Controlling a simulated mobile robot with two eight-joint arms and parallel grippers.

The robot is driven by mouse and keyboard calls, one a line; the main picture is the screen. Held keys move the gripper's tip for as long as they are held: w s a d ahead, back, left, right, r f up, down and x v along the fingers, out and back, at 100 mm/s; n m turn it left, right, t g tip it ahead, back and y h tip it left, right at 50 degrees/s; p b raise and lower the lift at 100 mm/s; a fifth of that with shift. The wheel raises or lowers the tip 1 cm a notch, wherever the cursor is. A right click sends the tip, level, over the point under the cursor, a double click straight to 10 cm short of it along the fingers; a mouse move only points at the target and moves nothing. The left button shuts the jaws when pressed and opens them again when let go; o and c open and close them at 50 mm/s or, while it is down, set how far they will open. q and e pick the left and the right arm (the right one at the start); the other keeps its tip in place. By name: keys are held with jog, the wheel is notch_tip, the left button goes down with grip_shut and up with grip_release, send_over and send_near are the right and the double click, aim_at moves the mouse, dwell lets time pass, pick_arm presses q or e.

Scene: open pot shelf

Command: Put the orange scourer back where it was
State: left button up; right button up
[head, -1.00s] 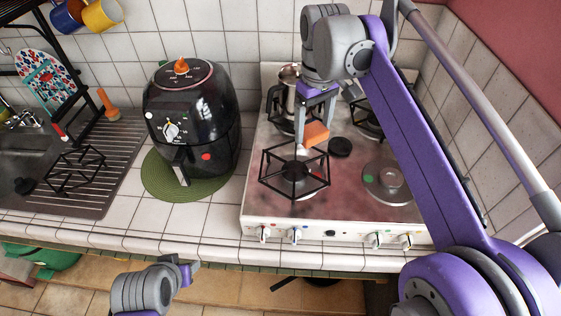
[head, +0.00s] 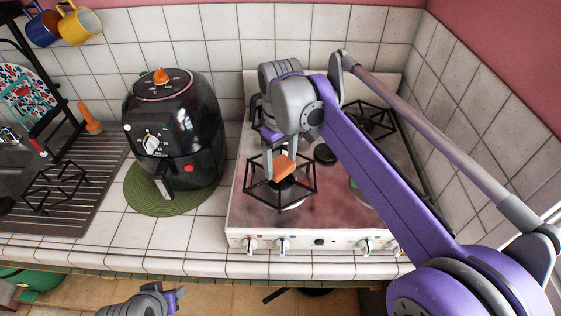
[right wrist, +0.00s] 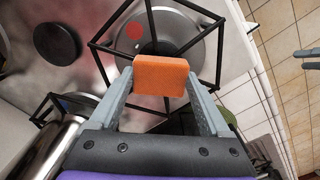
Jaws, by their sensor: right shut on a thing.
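The orange scourer (head: 285,166) is a small block held between the fingertips of my right gripper (head: 281,164). In the head view it appears over the front-left burner grate (head: 261,204) of the stove. The right wrist view shows the scourer (right wrist: 161,72) gripped from both sides, in front of the grate and a round hotplate with a red spot. I cannot tell the exact height above the grate. My left gripper (head: 176,299) is low at the bottom edge of the head view, in front of the counter. In the right wrist view its two fingers (right wrist: 310,59) stand apart and empty.
A black air fryer (head: 175,125) stands on a green round mat (head: 135,199) left of the stove (head: 330,215). A metal pot (right wrist: 45,150) is near my right gripper. Another grate (head: 64,188) lies on the drainboard. The tiled counter in front is clear.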

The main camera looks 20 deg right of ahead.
aim_at(281, 164)
jog(key=shift+f, duration=0.45)
jog(key=o, duration=1.1)
jog(key=shift+o, duration=0.2)
jog(key=shift+r, duration=0.35)
notch_tip(281, 164, up, 12)
jog(key=p, duration=0.1)
